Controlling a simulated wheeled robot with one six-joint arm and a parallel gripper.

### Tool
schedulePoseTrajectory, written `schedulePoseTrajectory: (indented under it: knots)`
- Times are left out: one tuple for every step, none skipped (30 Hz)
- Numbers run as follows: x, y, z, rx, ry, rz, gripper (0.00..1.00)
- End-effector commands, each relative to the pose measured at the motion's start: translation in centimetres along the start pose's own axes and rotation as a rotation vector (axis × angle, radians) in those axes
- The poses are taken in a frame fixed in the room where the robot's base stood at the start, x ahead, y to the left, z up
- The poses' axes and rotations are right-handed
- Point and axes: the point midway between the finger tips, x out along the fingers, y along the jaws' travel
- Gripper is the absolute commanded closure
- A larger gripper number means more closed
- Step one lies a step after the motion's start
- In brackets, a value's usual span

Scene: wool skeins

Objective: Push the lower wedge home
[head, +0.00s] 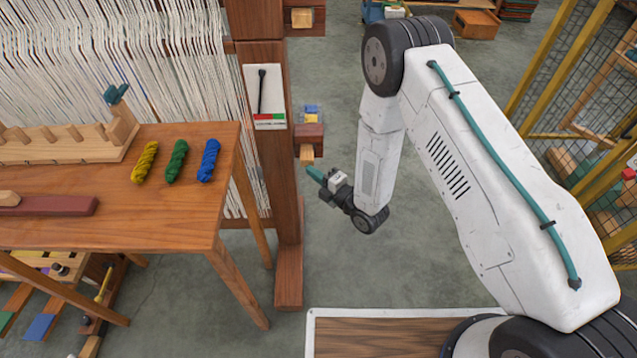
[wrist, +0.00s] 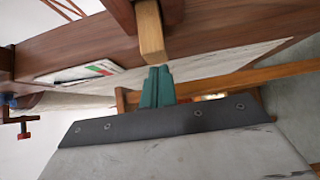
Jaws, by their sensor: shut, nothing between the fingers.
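The lower wedge (head: 306,154) is a pale wooden block sticking out below a dark red-brown block (head: 309,133) on the side of the loom post (head: 287,225). In the wrist view the wedge (wrist: 150,35) projects from dark wood, its pale end facing my fingers. My gripper (head: 315,173) is just below and right of the wedge in the head view. Its teal fingers (wrist: 158,73) are together and empty, their tips close under the wedge's end. I cannot tell whether they touch it. A second pale wedge (head: 302,18) sits higher on the post.
A white plate (head: 264,97) with a dark pointer and a green-red strip is on the post. Left is a wooden table (head: 120,235) with yellow, green and blue skeins (head: 177,161). A yellow-framed mesh fence (head: 545,70) stands right. Floor behind my gripper is clear.

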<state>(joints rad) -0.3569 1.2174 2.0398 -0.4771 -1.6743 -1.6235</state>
Motion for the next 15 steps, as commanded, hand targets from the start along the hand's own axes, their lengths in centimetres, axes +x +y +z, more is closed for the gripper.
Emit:
schedulePoseTrajectory:
  knots:
    - [0.19, 0.01, 0.25, 0.0, -0.001, 0.0, 1.0]
    - [0.28, 0.01, 0.35, 0.0, -0.001, 0.0, 1.0]
    - [0.36, 0.0, 0.44, -0.001, -0.001, 0.0, 1.0]
    - [0.4, -0.01, 0.48, 0.0, -0.001, -0.001, 1.0]
    - [0.43, -0.01, 0.51, 0.0, -0.001, -0.001, 1.0]
    - [0.44, -0.01, 0.53, 0.0, -0.001, -0.001, 1.0]
    - [0.44, -0.01, 0.53, 0.0, -0.001, -0.001, 1.0]
    - [0.44, -0.01, 0.53, 0.0, -0.001, -0.001, 1.0]
    - [0.43, -0.02, 0.52, 0.0, -0.001, -0.001, 1.0]
    - [0.43, -0.01, 0.52, 0.0, -0.001, -0.001, 1.0]
    - [0.42, -0.01, 0.51, 0.0, -0.001, -0.001, 1.0]
    - [0.42, -0.01, 0.51, 0.0, -0.001, -0.001, 1.0]
    - [0.43, -0.01, 0.52, 0.0, -0.001, -0.001, 1.0]
    - [0.48, -0.01, 0.57, 0.0, -0.001, -0.001, 1.0]
    - [0.63, -0.01, 0.73, -0.001, -0.001, 0.0, 1.0]
